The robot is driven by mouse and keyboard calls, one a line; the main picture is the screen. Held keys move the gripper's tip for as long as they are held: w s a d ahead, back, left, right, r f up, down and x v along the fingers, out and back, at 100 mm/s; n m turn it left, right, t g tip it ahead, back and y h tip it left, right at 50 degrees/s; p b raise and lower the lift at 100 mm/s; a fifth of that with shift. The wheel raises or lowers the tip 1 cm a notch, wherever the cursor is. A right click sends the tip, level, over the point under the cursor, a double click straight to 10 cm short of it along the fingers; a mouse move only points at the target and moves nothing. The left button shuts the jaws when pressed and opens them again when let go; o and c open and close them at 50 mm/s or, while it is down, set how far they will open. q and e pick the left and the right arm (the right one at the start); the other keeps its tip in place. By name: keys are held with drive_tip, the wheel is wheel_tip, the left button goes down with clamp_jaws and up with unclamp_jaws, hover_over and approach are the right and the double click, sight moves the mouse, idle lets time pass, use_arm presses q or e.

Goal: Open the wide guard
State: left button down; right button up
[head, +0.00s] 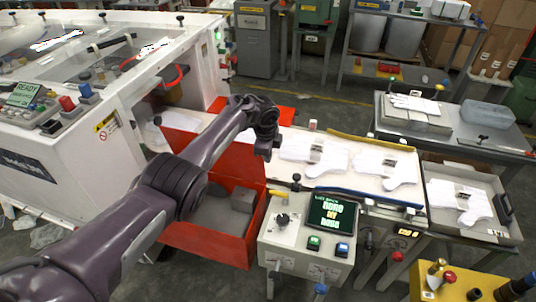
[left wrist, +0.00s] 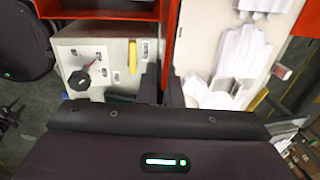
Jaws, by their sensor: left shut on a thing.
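The wide guard appears to be the red, box-like guard (head: 200,242) beside the white machine in the head view; its panels stand around a grey interior. Its red bar also shows in the left wrist view (left wrist: 168,38). My left gripper (head: 268,150) is at the guard's upper right edge, with my arm crossing in front of part of it. In the left wrist view the fingers (left wrist: 162,88) are close together around the end of the red bar, shut on it. The exact contact is partly hidden. My right gripper is not in view.
A control box (head: 305,230) with a lit screen, knob and yellow handle stands just right of the guard. White gloves (head: 315,152) lie on the conveyor bed behind it. The white machine (head: 60,165) fills the left. A grey table (head: 500,145) stands at the right.

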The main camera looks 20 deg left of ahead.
use_arm(q)
drive_tip(key=c, duration=1.6)
unclamp_jaws()
drive_tip(key=shift+a+f, duration=0.1)
wheel_tip(320, 180, up, 8)
drive_tip(key=s+p, duration=0.1)
drive_tip(key=shift+f, duration=0.15)
drive_tip(key=shift+s+f, duration=0.1)
drive_tip(key=shift+s, duration=0.1)
